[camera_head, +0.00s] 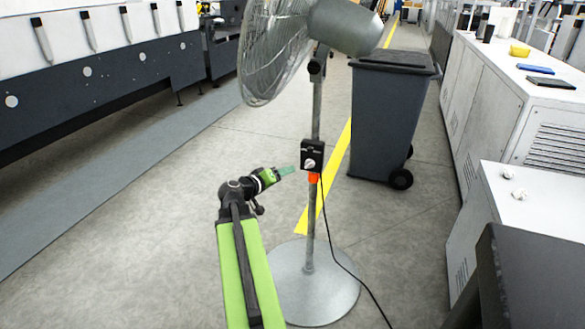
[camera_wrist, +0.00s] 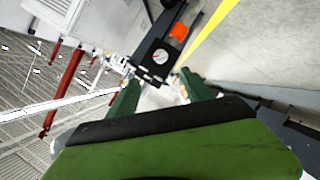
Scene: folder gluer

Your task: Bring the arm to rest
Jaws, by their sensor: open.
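My green arm reaches forward from the bottom of the head view, with my gripper (camera_head: 286,170) just left of the fan's control box. In the wrist view my gripper (camera_wrist: 160,90) shows two green fingers spread apart with nothing between them. The pedestal fan (camera_head: 316,110) stands upright in front of me. Its black control box (camera_head: 313,151) has a pale round knob (camera_head: 310,164) and an orange part (camera_head: 313,178) below. In the wrist view the knob (camera_wrist: 160,56) lies beyond the gap between the fingertips; I cannot tell whether they touch the box.
The fan's round base (camera_head: 290,290) and trailing black cable (camera_head: 345,265) occupy the floor ahead. A dark wheeled bin (camera_head: 385,120) stands behind right. White cabinets (camera_head: 510,120) line the right, a long machine (camera_head: 100,75) the left. Floor between the left machine and my arm is clear.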

